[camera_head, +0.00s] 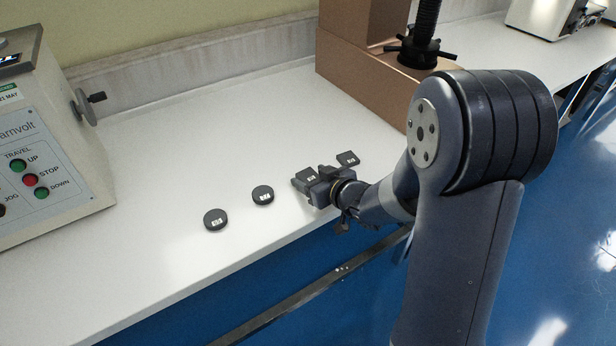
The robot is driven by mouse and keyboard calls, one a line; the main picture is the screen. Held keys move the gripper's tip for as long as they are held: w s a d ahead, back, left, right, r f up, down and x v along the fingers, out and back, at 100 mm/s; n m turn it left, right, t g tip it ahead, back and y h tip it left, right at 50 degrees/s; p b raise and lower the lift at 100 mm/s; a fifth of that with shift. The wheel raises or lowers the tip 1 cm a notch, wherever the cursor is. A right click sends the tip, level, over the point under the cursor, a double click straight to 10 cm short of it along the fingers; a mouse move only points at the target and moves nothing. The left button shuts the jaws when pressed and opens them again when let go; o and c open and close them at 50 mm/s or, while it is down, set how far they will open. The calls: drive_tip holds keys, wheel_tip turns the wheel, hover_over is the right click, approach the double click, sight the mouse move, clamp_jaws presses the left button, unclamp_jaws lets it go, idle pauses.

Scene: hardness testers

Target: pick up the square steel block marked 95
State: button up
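Two dark round blocks lie flat on the white bench, one at the left (213,224) and one nearer my gripper (262,200). A dark square block (347,159) with a small pale label lies to the right, just behind my wrist. Another dark, square-looking piece with a pale label (307,174) shows right at my gripper (303,184), partly hidden by it. The label markings are too small to read, so I cannot tell which block is 95. My gripper is low over the bench near its front edge. Its fingers are too small and dark to show whether they hold anything.
A grey tester (40,140) with green and red buttons stands at the left. A copper-coloured machine (365,85) with a black screw column (425,35) stands behind my gripper. The white bench top (180,150) is clear between them. Its front edge drops to blue cabinets.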

drive_tip(key=c, duration=1.1)
drive_tip(key=shift+r, duration=0.1)
